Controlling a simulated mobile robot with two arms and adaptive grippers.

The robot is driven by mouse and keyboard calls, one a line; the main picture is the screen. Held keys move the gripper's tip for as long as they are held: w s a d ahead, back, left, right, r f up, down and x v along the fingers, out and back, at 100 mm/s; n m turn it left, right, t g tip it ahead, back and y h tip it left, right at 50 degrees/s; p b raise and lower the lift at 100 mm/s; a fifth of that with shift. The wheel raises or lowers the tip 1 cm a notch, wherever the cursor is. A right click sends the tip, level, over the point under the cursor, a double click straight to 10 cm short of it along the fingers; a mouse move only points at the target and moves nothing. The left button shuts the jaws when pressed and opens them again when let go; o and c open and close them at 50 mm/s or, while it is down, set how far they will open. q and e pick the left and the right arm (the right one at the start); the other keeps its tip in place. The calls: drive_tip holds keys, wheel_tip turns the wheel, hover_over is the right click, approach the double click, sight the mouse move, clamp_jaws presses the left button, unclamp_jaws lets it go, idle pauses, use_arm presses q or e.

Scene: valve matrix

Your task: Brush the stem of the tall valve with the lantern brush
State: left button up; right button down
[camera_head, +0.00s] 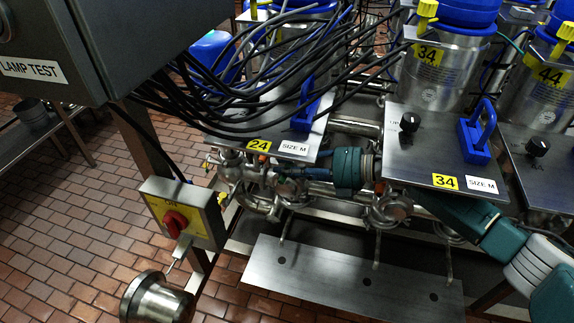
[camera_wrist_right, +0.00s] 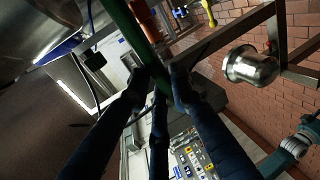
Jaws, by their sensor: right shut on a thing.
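My right arm reaches in from the lower right in the head view, passing under the plate marked 34. My right gripper (camera_head: 284,174) is among the steel pipes below the plate marked 24. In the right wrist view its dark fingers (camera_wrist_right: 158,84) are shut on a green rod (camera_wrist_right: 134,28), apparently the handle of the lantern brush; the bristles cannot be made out. Steel valve bodies with blue tops, such as the one marked 34 (camera_head: 440,72), stand at the back. I cannot tell which is the tall valve, and its stem is not clearly visible. My left gripper is not in view.
The plate marked 24 (camera_head: 225,136), the plate marked 34 (camera_head: 450,130) and a bundle of black cables (camera_head: 250,110) crowd the space above. A yellow switch box with a red knob (camera_head: 174,222) and a steel cup-like part (camera_head: 155,300) stand left. The brick floor is open at left.

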drive_tip(key=shift+s+a+r+p, duration=0.1)
drive_tip(key=shift+s+a+p, duration=0.1)
drive_tip(key=shift+s+p, duration=0.3)
drive_tip(key=shift+s+a+r+p, duration=0.15)
drive_tip(key=shift+s+p, duration=0.25)
drive_tip(key=shift+s, duration=0.2)
drive_tip(key=s+a+p, duration=0.3)
drive_tip(key=s+p, duration=0.4)
drive_tip(key=s, duration=0.3)
drive_tip(key=shift+f, duration=0.25)
drive_tip(key=shift+a, duration=0.1)
